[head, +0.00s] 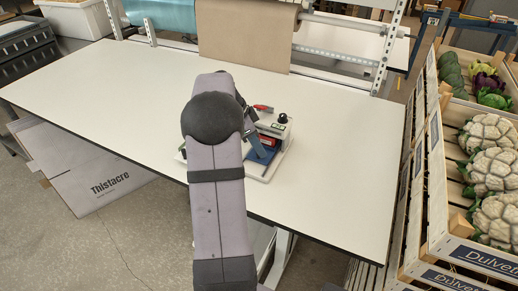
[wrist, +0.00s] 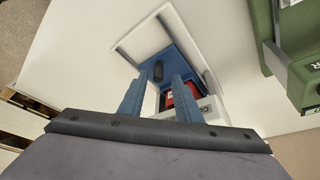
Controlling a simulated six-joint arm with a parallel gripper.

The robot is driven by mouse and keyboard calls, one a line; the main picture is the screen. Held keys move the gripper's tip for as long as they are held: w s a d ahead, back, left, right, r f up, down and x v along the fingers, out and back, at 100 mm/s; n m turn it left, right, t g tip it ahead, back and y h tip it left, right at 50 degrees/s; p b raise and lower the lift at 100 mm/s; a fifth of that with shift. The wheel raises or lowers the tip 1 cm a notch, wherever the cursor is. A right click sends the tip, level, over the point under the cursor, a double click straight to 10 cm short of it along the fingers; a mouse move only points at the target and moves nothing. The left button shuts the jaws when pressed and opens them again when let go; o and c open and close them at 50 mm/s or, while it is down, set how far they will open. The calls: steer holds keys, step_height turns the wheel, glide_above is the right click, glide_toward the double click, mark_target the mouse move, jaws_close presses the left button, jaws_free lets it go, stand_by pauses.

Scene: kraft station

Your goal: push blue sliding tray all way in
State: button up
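The blue sliding tray (wrist: 184,64) shows in the wrist view, lying within a white frame (wrist: 146,34), with a small black knob (wrist: 157,71) on it. My gripper (wrist: 158,80) is open, its two blue-grey fingers apart. The fingertips are close to the tray, one on either side of the knob in the picture; I cannot tell whether they touch it. A red part (wrist: 185,96) shows behind the right finger. In the head view the machine (head: 275,130) stands on the table, and my arm hides much of the tray and gripper.
The white table (head: 340,165) is mostly clear around the machine. A green device (wrist: 290,55) shows at the right of the wrist view. A brown paper roll (head: 245,35) hangs at the back. Crates of cauliflower (head: 490,165) stand at the right.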

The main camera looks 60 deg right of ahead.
steer(key=shift+b+v, duration=0.65)
steer(key=shift+v, duration=2.25)
steer(key=shift+f, duration=0.1)
